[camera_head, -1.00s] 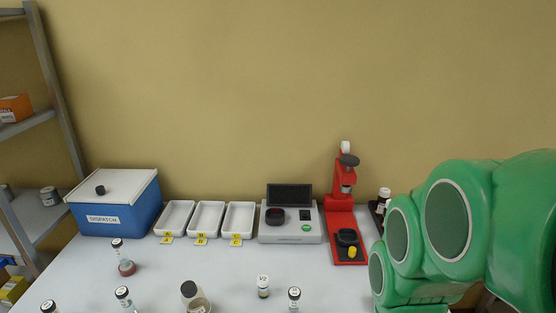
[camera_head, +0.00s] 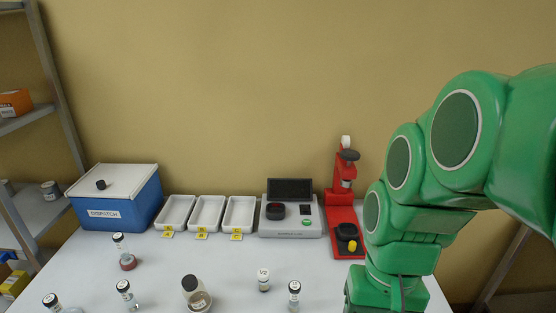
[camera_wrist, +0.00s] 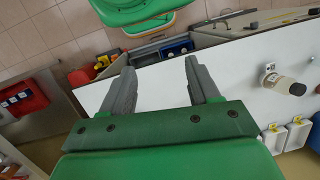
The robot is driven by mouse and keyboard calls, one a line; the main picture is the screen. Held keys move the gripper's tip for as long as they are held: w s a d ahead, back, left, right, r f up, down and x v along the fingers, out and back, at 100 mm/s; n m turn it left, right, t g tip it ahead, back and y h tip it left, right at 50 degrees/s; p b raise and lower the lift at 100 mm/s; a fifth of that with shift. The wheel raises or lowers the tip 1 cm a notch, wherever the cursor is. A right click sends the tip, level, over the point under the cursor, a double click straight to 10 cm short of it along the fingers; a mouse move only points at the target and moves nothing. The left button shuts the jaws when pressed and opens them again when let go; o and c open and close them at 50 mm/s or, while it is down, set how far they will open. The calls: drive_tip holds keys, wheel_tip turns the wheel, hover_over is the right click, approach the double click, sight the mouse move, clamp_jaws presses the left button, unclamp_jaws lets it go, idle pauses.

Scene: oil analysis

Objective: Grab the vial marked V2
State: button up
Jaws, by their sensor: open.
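The vial marked V2 (camera_head: 264,280) stands upright on the white table in the head view, with a white cap label and a dark band lower down. My gripper (camera_wrist: 160,72) shows in the wrist view with its two grey fingers apart and nothing between them. It is not visible in the head view, where my green arm fills the right side. The wrist view shows a dark-capped container (camera_wrist: 284,85) at the right, off to the side of my fingers. I cannot tell whether V2 is in the wrist view.
Several other vials stand around V2, including a near one (camera_head: 294,296) to its right and a larger dark-capped jar (camera_head: 196,294) to its left. Behind are a blue dispatch box (camera_head: 125,208), white trays (camera_head: 207,213), a grey instrument (camera_head: 290,230) and a red stand (camera_head: 344,215).

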drive_tip(key=w+a+m+y, duration=0.4)
drive_tip(key=w+m, duration=0.1)
drive_tip(key=w, duration=0.5)
drive_tip(key=w+a+m+g+y, duration=0.1)
drive_tip(key=w+a+m+y, duration=0.3)
drive_tip(key=w, duration=0.6)
drive_tip(key=w+a+m+y, duration=0.4)
drive_tip(key=w+m, duration=0.1)
drive_tip(key=w, duration=0.5)
approach(259, 289)
drive_tip(key=a+r, duration=0.2)
drive_tip(key=shift+a+r, duration=0.15)
drive_tip(key=shift+a, duration=0.15)
drive_tip(key=shift+f+x, duration=0.2)
drive_tip(key=shift+x, duration=1.75)
drive_tip(key=shift+f+x, duration=0.15)
drive_tip(key=shift+x, duration=1.8)
drive_tip(key=shift+s+d, duration=0.15)
drive_tip(key=shift+d, duration=0.05)
drive_tip(key=c, duration=1)
drive_tip(key=shift+c, duration=0.2)
drive_tip(key=shift+r, duration=0.1)
